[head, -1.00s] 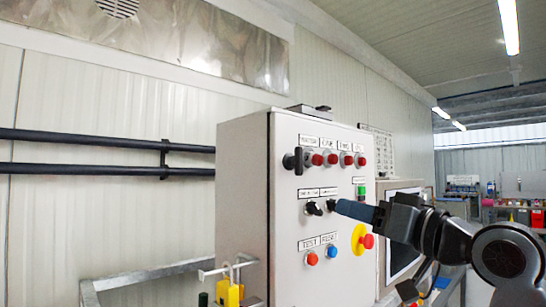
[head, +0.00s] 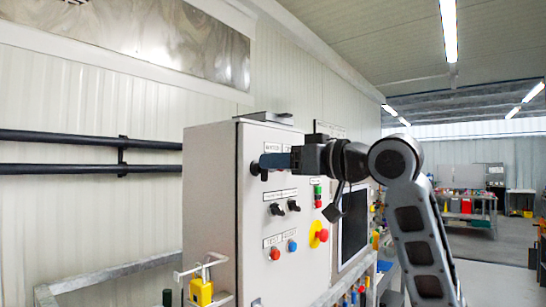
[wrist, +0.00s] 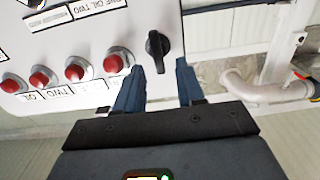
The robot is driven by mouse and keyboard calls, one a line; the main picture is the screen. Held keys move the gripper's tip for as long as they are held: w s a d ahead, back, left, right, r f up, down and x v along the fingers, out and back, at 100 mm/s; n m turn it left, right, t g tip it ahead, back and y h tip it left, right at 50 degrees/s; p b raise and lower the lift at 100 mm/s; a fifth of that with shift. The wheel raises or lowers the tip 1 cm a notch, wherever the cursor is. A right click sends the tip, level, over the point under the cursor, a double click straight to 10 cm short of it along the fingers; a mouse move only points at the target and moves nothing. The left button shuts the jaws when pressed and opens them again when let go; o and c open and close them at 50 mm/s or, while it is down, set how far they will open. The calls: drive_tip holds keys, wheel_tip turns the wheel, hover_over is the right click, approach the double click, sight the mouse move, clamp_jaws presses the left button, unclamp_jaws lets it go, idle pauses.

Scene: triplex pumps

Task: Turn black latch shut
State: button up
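The black latch (wrist: 157,50) is a knob at the right edge of the control box's white panel in the wrist view, at the end of a row of red buttons. In the head view the latch (head: 255,168) shows only in part at the panel's upper left, behind my fingers. My gripper (wrist: 157,76) is open, with one dark blue finger to each side of the latch's line. The latch lies just ahead of the fingertips, and a gap shows on both sides. In the head view my gripper (head: 268,161) covers most of the upper button row.
Red buttons (wrist: 113,63) sit close beside my left finger in the wrist view. Two black selector switches (head: 285,208), a yellow-ringed red button (head: 319,235) and a screen (head: 354,228) are lower on the panel.

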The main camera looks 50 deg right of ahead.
drive_tip(key=shift+w, duration=0.85)
drive_tip(key=shift+c, duration=0.4)
clamp_jaws()
